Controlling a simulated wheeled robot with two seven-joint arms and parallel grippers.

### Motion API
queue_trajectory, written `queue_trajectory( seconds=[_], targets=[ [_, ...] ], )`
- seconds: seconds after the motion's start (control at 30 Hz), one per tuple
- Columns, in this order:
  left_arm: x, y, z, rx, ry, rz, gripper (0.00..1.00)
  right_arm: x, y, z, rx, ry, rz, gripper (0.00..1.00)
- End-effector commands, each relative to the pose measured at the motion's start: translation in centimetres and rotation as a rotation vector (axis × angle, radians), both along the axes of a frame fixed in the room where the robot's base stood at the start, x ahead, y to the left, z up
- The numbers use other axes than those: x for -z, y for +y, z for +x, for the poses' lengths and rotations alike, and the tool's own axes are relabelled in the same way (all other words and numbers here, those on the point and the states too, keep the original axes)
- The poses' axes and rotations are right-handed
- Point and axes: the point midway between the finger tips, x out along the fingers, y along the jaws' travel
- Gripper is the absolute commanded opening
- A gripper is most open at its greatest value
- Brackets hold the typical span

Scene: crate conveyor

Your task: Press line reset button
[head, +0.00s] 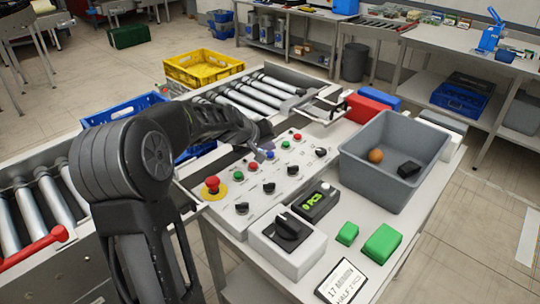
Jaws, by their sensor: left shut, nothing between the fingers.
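A grey control panel (262,205) holds a row of small red, green and blue buttons, with several black knobs in front. The blue button (270,154) sits mid-row, between a green button (285,145) and a red button (253,166). A red mushroom button on a yellow base (212,187) is at the panel's left end. The labels are too small to read, so I cannot tell which is line reset. My left gripper (262,146) is shut and empty, low by the blue button; I cannot tell whether it touches. My right gripper is out of view.
A roller conveyor (245,97) runs behind the panel. A grey bin (395,160) with an orange ball and a black block stands to the right.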

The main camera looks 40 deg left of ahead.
Motion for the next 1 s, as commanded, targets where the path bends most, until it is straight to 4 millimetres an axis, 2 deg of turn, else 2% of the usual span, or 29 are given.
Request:
queue_trajectory(
  seconds=[1.0],
  targets=[
    [0.72, 0.02, 0.00, 0.000, 0.000, 0.000, 0.00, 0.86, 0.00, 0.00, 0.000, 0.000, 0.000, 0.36]
  ],
)
